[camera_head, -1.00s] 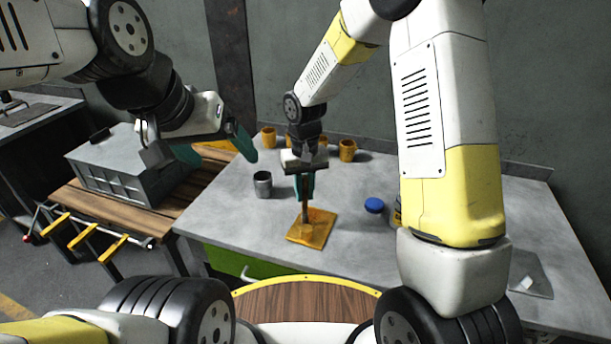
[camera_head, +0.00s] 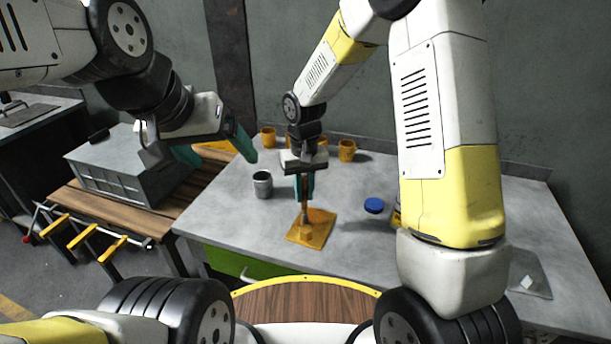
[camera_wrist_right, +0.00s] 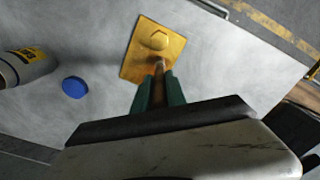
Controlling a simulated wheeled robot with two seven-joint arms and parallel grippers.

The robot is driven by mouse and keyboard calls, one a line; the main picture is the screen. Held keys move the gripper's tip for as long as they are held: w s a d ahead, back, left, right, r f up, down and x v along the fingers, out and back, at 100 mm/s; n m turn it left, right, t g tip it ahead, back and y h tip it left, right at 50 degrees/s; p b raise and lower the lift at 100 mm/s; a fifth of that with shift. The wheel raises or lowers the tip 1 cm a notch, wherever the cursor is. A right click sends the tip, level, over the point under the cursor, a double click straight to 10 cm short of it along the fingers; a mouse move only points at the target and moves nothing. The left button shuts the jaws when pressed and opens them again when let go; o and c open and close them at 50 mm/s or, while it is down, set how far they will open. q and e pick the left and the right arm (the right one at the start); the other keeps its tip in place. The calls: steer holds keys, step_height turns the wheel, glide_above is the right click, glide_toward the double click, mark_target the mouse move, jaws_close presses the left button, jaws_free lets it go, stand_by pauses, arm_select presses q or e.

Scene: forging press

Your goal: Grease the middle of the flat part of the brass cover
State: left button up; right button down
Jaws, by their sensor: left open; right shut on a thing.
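The brass cover (camera_head: 318,233) lies flat on the grey table, a square yellow plate with a raised hexagonal boss; it also shows in the right wrist view (camera_wrist_right: 135,62). My right gripper (camera_head: 305,190) is shut on a slim brown-handled tool, likely the grease brush (camera_head: 304,217), held upright with its lower end at the cover. In the right wrist view the brush (camera_wrist_right: 160,67) ends beside the boss; I cannot tell whether its tip touches the plate.
A grey metal cup (camera_head: 262,184) stands left of the cover. A blue lid (camera_head: 374,205) and a labelled container (camera_wrist_right: 27,66) are to the right. Several orange cups (camera_head: 347,150) stand at the back. A grey box (camera_head: 125,172) sits on the wooden bench at left.

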mark_target(306, 181)
steer(key=shift+w, duration=0.15)
steer(key=shift+w+d, duration=0.15)
steer(key=shift+w, duration=0.1)
steer(key=shift+r, duration=1.45)
